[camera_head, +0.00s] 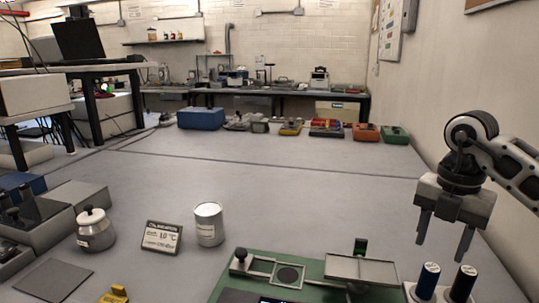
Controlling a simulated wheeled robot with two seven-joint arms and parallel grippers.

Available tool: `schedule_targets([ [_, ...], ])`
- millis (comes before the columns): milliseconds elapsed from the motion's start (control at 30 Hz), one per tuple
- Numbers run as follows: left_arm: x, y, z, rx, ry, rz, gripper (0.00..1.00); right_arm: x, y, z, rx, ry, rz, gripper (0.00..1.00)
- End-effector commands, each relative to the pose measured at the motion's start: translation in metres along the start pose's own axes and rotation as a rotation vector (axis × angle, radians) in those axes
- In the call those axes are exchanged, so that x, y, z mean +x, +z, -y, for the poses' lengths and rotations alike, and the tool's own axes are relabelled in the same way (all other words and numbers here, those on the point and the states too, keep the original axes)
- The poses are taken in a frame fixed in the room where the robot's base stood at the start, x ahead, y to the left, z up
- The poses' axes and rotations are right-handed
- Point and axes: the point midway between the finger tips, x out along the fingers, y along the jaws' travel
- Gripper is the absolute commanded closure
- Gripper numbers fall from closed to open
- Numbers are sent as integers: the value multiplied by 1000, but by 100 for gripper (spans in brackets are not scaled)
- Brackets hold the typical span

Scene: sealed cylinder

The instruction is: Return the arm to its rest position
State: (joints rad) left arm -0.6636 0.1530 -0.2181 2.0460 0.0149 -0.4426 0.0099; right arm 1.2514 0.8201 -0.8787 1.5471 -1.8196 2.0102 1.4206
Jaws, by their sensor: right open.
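My right gripper (443,238) hangs at the right of the head view, fingers pointing down and spread apart, with nothing between them. A white-grey sealed cylinder (209,225) stands upright on the table, left of the middle and well apart from the gripper. My left gripper is not in view.
A green board (312,268) with metal plates lies at the front. A small sign (162,237) and a lidded jar (95,230) stand left of the cylinder. Boxes line the left edge. A blue box (201,118) and several coloured trays stand far back. The middle of the table (290,190) is clear.

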Motion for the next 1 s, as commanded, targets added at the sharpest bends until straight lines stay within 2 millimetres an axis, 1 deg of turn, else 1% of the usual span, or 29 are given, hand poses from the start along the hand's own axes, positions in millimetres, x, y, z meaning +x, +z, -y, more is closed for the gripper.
schedule_targets([
  [33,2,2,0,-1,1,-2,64,11,-1,0,-1,-2,-3,50],
  [167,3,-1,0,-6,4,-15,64,32,-1,0,-3,-1,-3,50],
  [200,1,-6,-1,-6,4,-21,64,39,-1,0,-2,-3,-3,50],
  [333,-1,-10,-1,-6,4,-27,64,62,-1,1,0,-3,-3,50],
  [533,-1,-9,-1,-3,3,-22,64,98,-1,1,-1,-3,-1,50],
  [567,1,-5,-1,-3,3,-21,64,104,0,1,-1,-2,0,50],
  [600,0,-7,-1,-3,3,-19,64,88,1,-1,-1,6,5,50],
  [700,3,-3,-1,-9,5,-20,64,71,1,-1,-1,6,6,50],
  [767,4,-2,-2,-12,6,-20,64,60,-4,-2,-3,6,4,50],
  [867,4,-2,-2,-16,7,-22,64,44,-17,-2,-6,5,4,50],
  [900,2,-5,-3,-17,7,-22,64,36,-22,-3,-5,5,6,50],
  [1000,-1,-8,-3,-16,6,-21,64,19,-34,-4,-5,5,7,50],
])
